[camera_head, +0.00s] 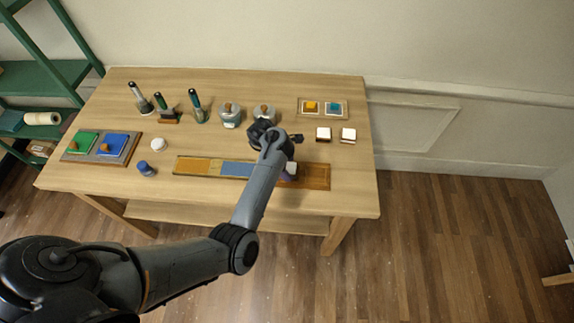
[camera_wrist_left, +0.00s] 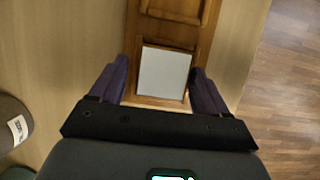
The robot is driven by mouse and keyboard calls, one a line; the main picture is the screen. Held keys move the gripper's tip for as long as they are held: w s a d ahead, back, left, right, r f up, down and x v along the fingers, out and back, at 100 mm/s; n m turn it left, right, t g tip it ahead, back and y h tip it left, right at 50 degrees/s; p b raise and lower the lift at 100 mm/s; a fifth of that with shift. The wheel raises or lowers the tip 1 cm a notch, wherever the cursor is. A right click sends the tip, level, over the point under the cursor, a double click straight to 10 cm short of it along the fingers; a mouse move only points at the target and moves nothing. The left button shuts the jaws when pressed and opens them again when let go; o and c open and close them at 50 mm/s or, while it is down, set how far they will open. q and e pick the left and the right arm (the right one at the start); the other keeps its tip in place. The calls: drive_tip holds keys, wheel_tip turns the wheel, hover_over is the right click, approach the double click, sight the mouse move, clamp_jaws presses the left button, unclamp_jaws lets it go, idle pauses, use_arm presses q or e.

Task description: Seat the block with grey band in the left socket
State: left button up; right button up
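The long wooden tray (camera_head: 318,183) lies along the table's front edge. A block with a pale grey-white top (camera_wrist_left: 165,72) sits in a compartment near its right end. It shows partly beside my arm in the head view (camera_head: 291,168); its sides and any band are hidden. My left gripper (camera_wrist_left: 160,78) is open, with a purple finger on each side of the block and a visible gap on the left. The arm hides most of it in the head view. A small plate (camera_head: 344,101) at the back right holds an orange square (camera_head: 310,106) and a teal square (camera_head: 333,107). My right gripper is not in view.
Two white-topped brown blocks (camera_head: 323,134) (camera_head: 348,135) stand behind the tray's right end. Several upright handles and two round jars (camera_head: 230,115) stand at the back. A green and blue board (camera_head: 123,157), a white ball and a blue piece (camera_head: 146,169) are left.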

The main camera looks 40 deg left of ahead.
use_arm(q)
drive_tip(key=shift+o, duration=0.7)
drive_tip(key=shift+s+f, duration=0.1)
drive_tip(key=shift+f, duration=0.2)
drive_tip(key=shift+d, duration=0.1)
drive_tip(key=shift+s+d, duration=0.1)
drive_tip(key=shift+s+r+p, duration=0.25)
drive_tip(key=shift+r+p, duration=0.1)
drive_tip(key=shift+r, duration=0.1)
drive_tip(key=p+v, duration=0.4)
drive_tip(key=v, duration=0.6)
drive_tip(key=shift+w+a+r, duration=0.2)
drive_tip(key=shift+w+a, duration=0.15)
drive_tip(key=shift+a, duration=0.05)
